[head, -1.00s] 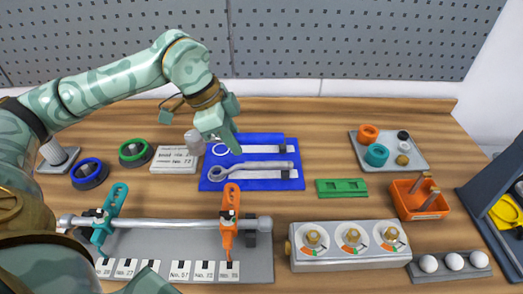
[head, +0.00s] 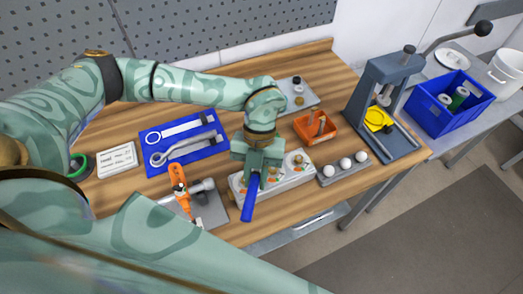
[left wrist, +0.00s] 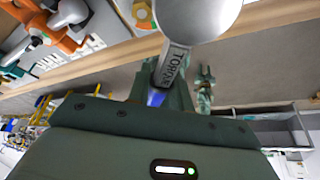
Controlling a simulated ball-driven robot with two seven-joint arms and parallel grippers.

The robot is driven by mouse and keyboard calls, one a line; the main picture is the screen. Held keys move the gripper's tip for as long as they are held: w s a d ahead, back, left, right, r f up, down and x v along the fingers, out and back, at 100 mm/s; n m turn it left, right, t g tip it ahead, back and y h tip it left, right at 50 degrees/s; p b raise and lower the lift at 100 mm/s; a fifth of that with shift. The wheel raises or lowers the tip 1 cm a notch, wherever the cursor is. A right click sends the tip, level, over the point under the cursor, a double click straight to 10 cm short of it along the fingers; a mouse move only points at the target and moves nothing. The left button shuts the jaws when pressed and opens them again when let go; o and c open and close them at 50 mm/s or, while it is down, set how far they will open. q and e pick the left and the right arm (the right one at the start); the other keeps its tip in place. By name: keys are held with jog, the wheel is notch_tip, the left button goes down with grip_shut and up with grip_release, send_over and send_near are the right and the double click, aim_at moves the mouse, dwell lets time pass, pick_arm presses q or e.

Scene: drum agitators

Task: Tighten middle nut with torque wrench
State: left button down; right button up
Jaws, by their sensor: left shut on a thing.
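My left gripper (head: 256,172) is shut on the torque wrench (head: 250,205), over the gauge block (head: 235,200). The wrench's blue handle sticks out toward the front of the bench. In the left wrist view a silver shaft marked "TORQUE" (left wrist: 172,62) runs up from the fingers to a large round silver head (left wrist: 195,12). The block carries three dial faces with brass nuts; the right nut (head: 299,159) shows clear. My gripper partly covers the middle dial, so I cannot tell whether the wrench head sits on its nut. My right gripper is not in view.
A blue mat (head: 206,148) holds a silver wrench (head: 185,150) and a white tool outline. An orange bin (head: 316,128), a rack of white balls (head: 343,165) and a grey press (head: 385,95) stand to the right. An orange clamp (head: 180,185) stands left of the block.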

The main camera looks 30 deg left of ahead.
pick_arm(q)
jog(key=shift+f+m+y, duration=0.3)
jog(key=shift+m+y, duration=0.2)
jog(key=shift+m, duration=1.3)
jog(key=shift+a+m+y, duration=0.1)
jog(key=shift+m+y, duration=0.3)
jog(key=shift+m, duration=0.1)
jog(key=shift+d+n, duration=0.35)
jog(key=shift+n, duration=0.05)
jog(key=w+d+f+n+t+h+b, duration=0.2)
jog(key=d+n, duration=0.6)
jog(key=n, duration=0.6)
jog(key=w+t+h, duration=0.1)
jog(key=w+h, duration=0.1)
jog(key=w, duration=0.1)
jog(key=shift+w+f+n+h, duration=0.2)
jog(key=shift+f+n+h, duration=0.05)
jog(key=shift+n+h, duration=0.15)
jog(key=shift+d+p, duration=0.1)
jog(key=shift+p, duration=0.3)
